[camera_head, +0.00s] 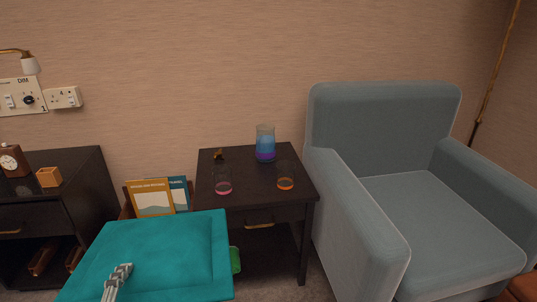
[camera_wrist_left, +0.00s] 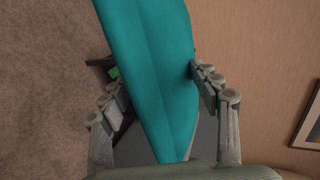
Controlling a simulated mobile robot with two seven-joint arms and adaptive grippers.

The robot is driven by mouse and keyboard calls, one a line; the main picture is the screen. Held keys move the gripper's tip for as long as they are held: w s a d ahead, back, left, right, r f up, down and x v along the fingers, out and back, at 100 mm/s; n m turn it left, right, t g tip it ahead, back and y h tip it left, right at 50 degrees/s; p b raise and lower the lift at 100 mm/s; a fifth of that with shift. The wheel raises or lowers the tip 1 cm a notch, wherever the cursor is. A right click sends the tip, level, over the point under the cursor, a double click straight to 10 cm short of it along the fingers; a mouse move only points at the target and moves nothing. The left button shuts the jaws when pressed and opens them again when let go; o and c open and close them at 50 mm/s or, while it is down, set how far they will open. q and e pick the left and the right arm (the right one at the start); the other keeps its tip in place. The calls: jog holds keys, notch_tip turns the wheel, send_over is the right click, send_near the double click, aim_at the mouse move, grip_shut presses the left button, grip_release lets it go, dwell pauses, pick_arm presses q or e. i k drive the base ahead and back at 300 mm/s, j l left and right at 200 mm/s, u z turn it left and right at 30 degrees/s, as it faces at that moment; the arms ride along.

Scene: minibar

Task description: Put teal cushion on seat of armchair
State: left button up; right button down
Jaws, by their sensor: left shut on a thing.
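The teal cushion (camera_head: 160,255) is held up in front of me at the lower left of the head view. My left gripper (camera_head: 118,275) is shut on it, with one finger showing on its top face. In the left wrist view the cushion (camera_wrist_left: 150,75) runs between the two fingers of the left gripper (camera_wrist_left: 158,92). The grey-blue armchair (camera_head: 390,190) stands at the right of the head view, and its seat (camera_head: 430,220) is bare. The cushion is left of the armchair and apart from it. My right gripper is not in view.
A dark side table (camera_head: 250,195) with a blue-purple vase (camera_head: 265,143) and two glasses (camera_head: 223,182) stands between cushion and armchair. A dark cabinet (camera_head: 75,180) with a clock (camera_head: 13,160) is at the left. Books (camera_head: 152,198) stand behind the cushion.

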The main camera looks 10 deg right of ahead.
aim_at(430, 220)
jog(key=l+z, duration=0.85)
jog(key=i+l+z, duration=0.15)
jog(key=z, duration=0.25)
jog(key=i+z, duration=0.65)
jog(key=z, duration=0.15)
